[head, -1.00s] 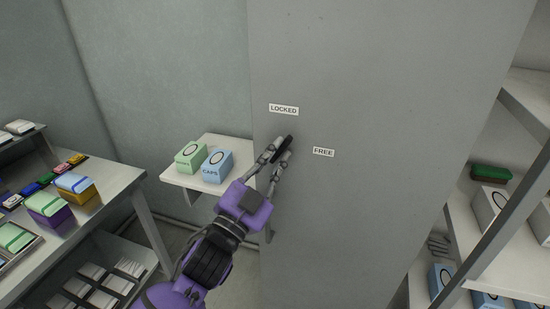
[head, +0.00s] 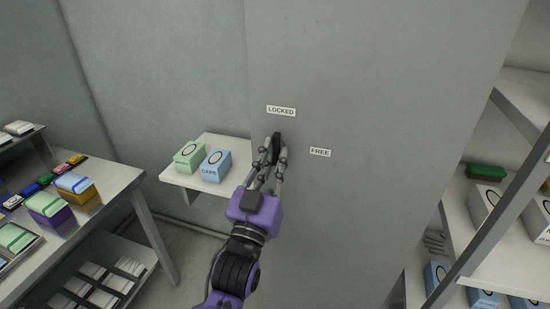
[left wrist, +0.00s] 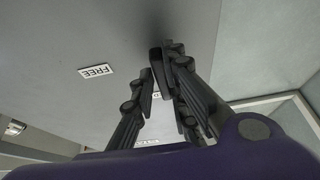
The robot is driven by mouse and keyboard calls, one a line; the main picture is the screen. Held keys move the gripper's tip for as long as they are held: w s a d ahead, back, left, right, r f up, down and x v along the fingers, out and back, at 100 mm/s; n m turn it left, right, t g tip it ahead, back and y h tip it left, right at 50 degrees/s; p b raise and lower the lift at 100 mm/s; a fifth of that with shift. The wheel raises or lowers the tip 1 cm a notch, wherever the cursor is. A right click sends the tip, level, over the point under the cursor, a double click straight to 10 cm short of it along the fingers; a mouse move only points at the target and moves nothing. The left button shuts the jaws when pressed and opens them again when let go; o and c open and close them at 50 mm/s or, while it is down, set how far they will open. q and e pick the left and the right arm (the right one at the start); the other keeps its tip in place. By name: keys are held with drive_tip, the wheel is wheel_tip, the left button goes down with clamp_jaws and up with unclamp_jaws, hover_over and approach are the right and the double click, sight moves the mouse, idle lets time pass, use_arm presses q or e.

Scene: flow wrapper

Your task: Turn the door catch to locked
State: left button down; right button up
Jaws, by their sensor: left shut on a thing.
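The door catch (head: 277,139) is a small dark handle on the grey door panel (head: 380,80). It stands nearly upright in the head view, just below the LOCKED label (head: 281,111). The FREE label (head: 320,152) is to its right and lower. My left gripper (head: 275,151) is shut on the catch, with one finger on each side. In the left wrist view the fingers (left wrist: 161,84) close around the dark catch (left wrist: 156,60), and the FREE label (left wrist: 97,71) is to the left. The fingers partly hide the catch. My right gripper is not in view.
A small white shelf (head: 180,178) with a green box (head: 190,156) and a blue CAPS box (head: 215,166) stands close left of the panel. A table (head: 120,180) with boxes is further left. Shelving (head: 515,255) with boxes stands at the right.

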use_arm(q)
drive_tip(key=shift+a+r, duration=0.1)
drive_tip(key=shift+r, duration=0.2)
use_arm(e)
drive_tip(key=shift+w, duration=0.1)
use_arm(q)
drive_tip(key=c, duration=1.8)
unclamp_jaws()
drive_tip(key=shift+o, duration=0.3)
drive_tip(key=shift+f, duration=0.15)
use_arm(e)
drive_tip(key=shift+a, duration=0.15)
use_arm(q)
drive_tip(key=shift+f, duration=0.1)
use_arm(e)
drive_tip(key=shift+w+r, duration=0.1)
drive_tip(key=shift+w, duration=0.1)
use_arm(q)
drive_tip(key=v, duration=1.2)
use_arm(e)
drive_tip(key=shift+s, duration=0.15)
